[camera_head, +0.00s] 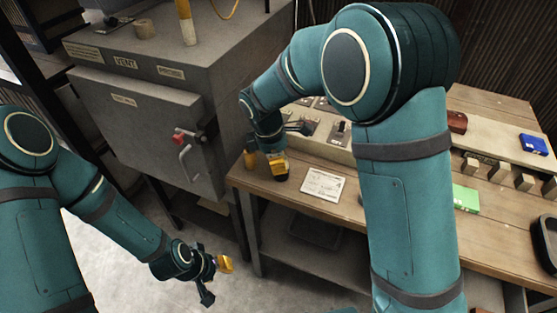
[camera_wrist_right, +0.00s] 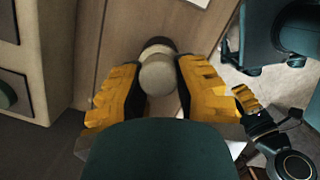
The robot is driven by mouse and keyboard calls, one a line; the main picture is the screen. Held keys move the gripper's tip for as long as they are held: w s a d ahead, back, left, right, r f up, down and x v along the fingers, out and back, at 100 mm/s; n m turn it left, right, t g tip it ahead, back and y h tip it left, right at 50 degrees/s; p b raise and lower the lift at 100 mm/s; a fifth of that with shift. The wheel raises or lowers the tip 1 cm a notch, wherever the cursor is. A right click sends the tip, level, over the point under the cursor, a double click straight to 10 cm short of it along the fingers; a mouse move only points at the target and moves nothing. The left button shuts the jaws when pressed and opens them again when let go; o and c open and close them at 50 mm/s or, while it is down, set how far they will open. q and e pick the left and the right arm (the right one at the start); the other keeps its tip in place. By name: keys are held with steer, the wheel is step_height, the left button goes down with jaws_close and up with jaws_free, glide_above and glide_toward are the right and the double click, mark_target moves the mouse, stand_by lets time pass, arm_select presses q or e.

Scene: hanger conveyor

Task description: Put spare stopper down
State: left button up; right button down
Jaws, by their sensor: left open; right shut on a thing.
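My right gripper (camera_head: 277,164) is low over the near left part of the wooden table. Its yellow fingers are closed on a stopper, whose dark end (camera_head: 282,177) shows just below them in the head view. In the right wrist view, the stopper's pale round knob (camera_wrist_right: 158,77) sits between the two fingers, with its darker part (camera_wrist_right: 158,47) beyond. I cannot tell whether the stopper touches the table. My left gripper (camera_head: 217,278) is open and empty, low at the left over the floor, apart from the table.
A white printed card (camera_head: 323,185) lies right of the stopper. A grey oven cabinet (camera_head: 150,125) with a red-tipped handle stands at left. A control panel (camera_head: 333,130) is behind; a green box (camera_head: 465,198) lies right.

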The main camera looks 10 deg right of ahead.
steer(key=c, duration=0.8)
jaws_free()
steer(key=shift+f, duration=0.1)
steer(key=shift+c, duration=0.2)
step_height(320, 180, up, 12)
steer(key=a+p, duration=0.2)
steer(key=p, duration=0.1)
steer(key=shift+w+a, duration=0.15)
